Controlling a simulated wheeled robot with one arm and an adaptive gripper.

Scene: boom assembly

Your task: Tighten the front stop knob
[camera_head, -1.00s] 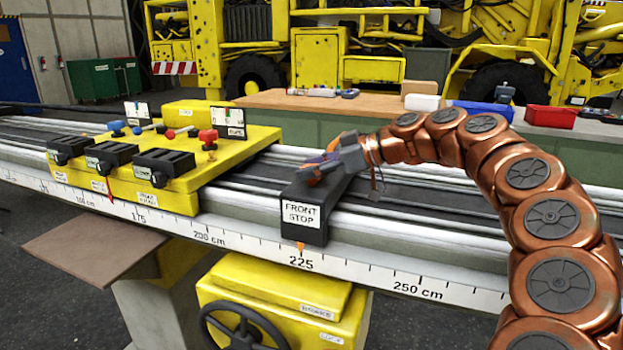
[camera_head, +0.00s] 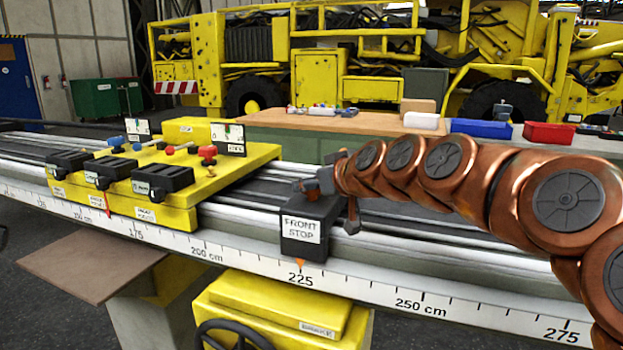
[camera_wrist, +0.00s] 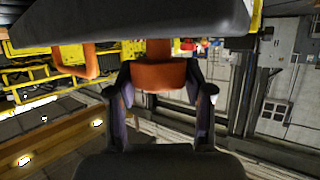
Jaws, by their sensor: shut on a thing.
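The front stop (camera_head: 302,232) is a black block with a white label on the rail, its orange pointer at about 225 on the scale. My gripper (camera_head: 318,186) is at the top of this block, coming in from the right. It is shut on the knob there. In the head view the fingers and wrist hide the knob, so its shape and contact with the block cannot be told. In the wrist view an orange-red piece (camera_wrist: 158,76) shows between dark finger parts, apparently the knob. Large dark shapes cover the top and bottom of that view.
A yellow carriage (camera_head: 236,167) with black clamps and small blue and red handles sits on the rail to the left. A workbench (camera_head: 300,118) with a blue box (camera_head: 480,128) and a red bin (camera_head: 549,133) stands behind. The rail right of the stop is free.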

